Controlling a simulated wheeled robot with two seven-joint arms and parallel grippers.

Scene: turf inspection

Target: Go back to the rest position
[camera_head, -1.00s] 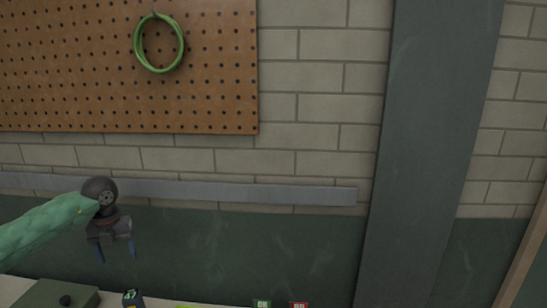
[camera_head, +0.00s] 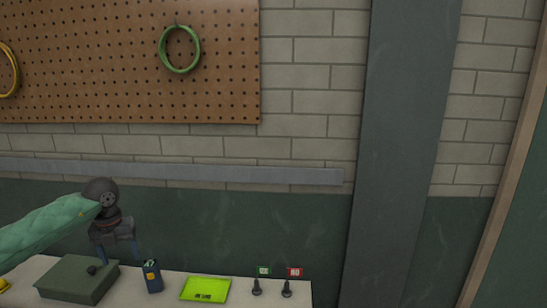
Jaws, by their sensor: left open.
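My left gripper (camera_head: 120,250) hangs from the green-sleeved arm coming in from the left. Its two blue fingers point down, apart and with nothing between them. In the picture it shows just above the table, between a green box (camera_head: 75,283) and a dark blue device (camera_head: 152,277); I cannot tell its exact height over them. My right gripper is not in the view.
The pale table (camera_head: 320,293) also bears a bright yellow-green tray (camera_head: 205,289) and two small stands with a green sign (camera_head: 263,271) and a red sign (camera_head: 295,272). Behind is a wall with a pegboard (camera_head: 100,60), a green ring (camera_head: 180,49) and a grey pillar (camera_head: 400,150).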

